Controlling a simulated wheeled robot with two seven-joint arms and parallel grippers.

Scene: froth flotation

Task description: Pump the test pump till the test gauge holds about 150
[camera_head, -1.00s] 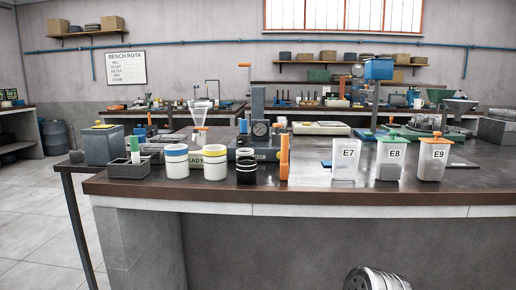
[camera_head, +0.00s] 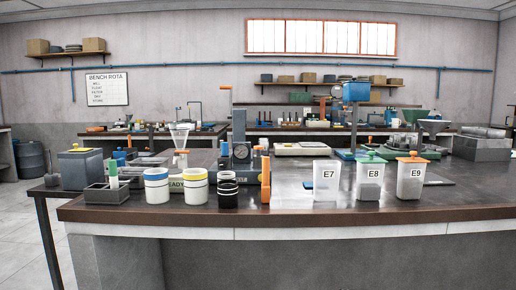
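A dark grey upright apparatus with a round dial gauge (camera_head: 241,152) stands on the bench, left of centre. The dial is too small to read. I cannot tell whether this handle belongs to the gauge apparatus. Neither of my grippers is in view, and nothing is seen touching the handle or the apparatus.
The dark bench top (camera_head: 300,212) spans the view. Yellow-topped (camera_head: 196,187) and blue-topped (camera_head: 156,186) white tubs stand left of the black rings. Tubs E7 (camera_head: 326,185), E8 (camera_head: 370,185) and E9 (camera_head: 410,185) stand right of the handle. Bare bench top lies between handle and E7.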

